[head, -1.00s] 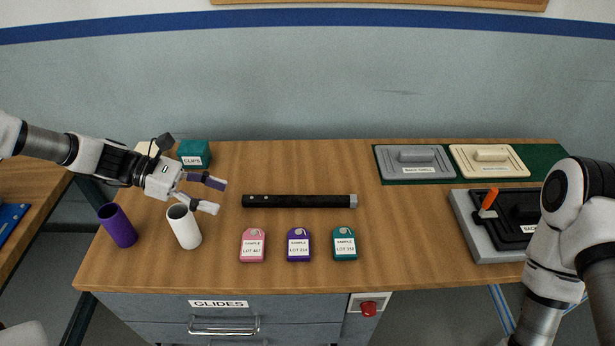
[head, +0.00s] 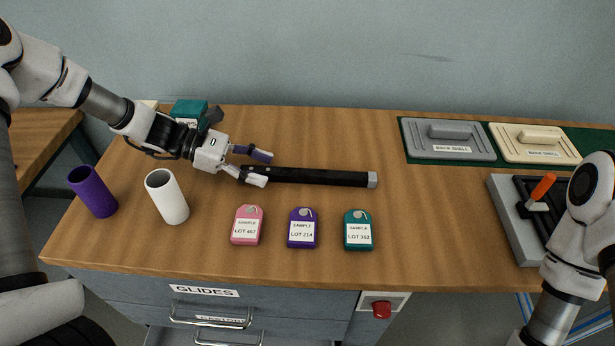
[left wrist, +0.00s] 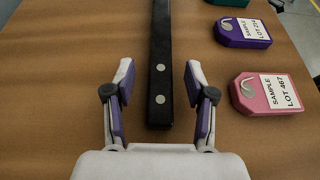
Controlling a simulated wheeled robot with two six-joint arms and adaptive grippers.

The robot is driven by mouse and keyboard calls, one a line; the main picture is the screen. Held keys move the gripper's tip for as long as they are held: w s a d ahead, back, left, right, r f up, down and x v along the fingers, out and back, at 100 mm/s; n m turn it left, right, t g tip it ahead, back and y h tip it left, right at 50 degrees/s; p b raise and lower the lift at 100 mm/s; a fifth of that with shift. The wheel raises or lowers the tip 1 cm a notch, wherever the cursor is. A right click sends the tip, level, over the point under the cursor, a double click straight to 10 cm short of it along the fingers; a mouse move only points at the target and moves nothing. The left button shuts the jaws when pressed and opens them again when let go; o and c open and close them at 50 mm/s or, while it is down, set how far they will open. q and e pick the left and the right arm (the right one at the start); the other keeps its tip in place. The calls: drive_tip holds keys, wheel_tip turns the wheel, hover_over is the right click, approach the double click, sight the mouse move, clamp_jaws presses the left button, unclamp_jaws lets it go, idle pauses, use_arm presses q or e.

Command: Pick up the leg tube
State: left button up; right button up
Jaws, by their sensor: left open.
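The leg tube (head: 318,177) is a long black bar with a grey end cap, lying flat across the middle of the table. My left gripper (head: 262,168) is open at the tube's left end, with one finger on the far side and one on the near side. In the left wrist view the tube (left wrist: 160,60), with two pale dots near its end, runs between the open fingers of my left gripper (left wrist: 159,95), apart from both. My right arm shows at the right edge, but its gripper is out of view.
Pink (head: 247,225), purple (head: 302,228) and teal (head: 358,230) sample tags lie in front of the tube. A white cup (head: 167,197) and a purple cup (head: 93,192) stand at left. A teal clips box (head: 189,111) is behind my left arm. Grey (head: 448,139) and cream (head: 535,144) shells lie at back right.

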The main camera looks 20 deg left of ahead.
use_arm(q)
drive_tip(key=shift+w+d+f, duration=0.1)
drive_tip(key=shift+d+f, duration=0.1)
drive_tip(key=shift+d, duration=0.4)
clamp_jaws()
drive_tip(key=shift+a, duration=0.1)
